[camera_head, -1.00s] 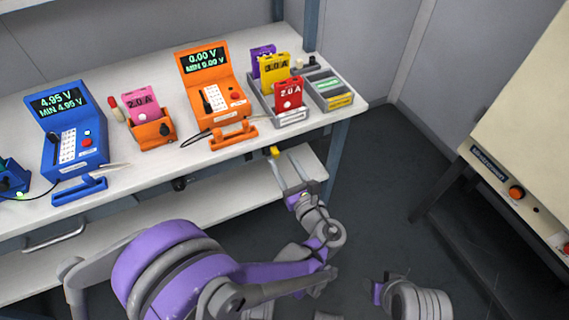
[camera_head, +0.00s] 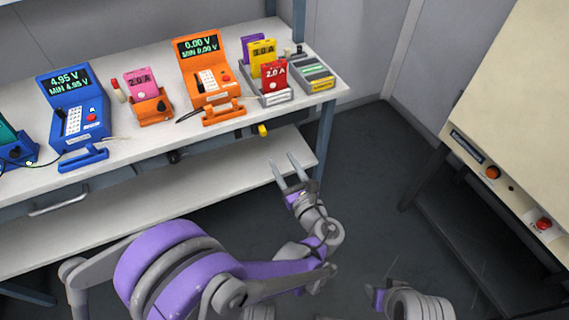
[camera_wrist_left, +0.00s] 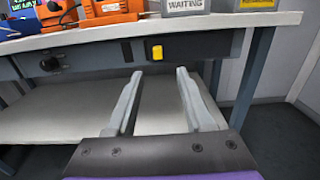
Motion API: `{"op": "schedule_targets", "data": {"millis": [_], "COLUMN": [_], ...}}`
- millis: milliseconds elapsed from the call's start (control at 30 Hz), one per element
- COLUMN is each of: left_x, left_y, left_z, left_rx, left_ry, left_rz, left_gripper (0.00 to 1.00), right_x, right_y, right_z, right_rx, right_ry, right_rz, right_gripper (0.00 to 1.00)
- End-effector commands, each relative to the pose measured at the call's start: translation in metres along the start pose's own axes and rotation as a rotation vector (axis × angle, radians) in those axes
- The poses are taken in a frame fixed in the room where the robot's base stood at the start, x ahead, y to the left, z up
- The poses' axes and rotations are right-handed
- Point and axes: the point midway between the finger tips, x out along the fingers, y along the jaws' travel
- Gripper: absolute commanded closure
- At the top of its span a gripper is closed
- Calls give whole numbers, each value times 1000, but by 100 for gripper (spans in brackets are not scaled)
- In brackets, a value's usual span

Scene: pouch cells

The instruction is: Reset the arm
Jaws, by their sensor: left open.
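My left gripper (camera_head: 289,173) is open and empty in the head view. It is in front of the bench (camera_head: 130,157), out over the floor side and below the top's front edge. In the left wrist view its two fingers (camera_wrist_left: 157,95) point at the bench front with a gap between them, and nothing is held. Part of my other arm (camera_head: 405,300) shows at the bottom right of the head view, but its fingertips cannot be made out.
A blue meter (camera_head: 75,108) reading 4.95 V, an orange meter (camera_head: 205,75) reading 0.00 V, a pink pouch cell (camera_head: 140,85) and a red cell (camera_head: 273,75) stand on the bench. A yellow switch (camera_wrist_left: 157,53) is on its front. A beige cabinet (camera_head: 520,130) stands right; dark floor lies between.

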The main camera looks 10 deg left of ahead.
Motion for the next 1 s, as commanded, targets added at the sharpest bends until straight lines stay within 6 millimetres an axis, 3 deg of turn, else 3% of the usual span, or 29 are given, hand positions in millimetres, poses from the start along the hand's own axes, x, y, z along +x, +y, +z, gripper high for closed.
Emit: {"op": "schedule_targets", "data": {"millis": [533,633,767,833,1000], "left_x": [0,4,13,14,-9], "left_y": [0,10,49,80,150], "left_z": [0,-1,-9,-16,-39], "left_rx": [-2,-42,-230,-396,-870], "left_ry": [2,34,169,271,497], "left_rz": [1,17,97,177,440], "left_gripper": [48,48,48,48,48], "right_x": [0,0,0,0,0], "right_y": [0,0,0,0,0], "right_z": [0,0,0,0,0], "right_rx": [0,0,0,0,0], "right_ry": [0,0,0,0,0], "right_rz": [0,0,0,0,0], "right_gripper": [50,50,50,50,50]}}
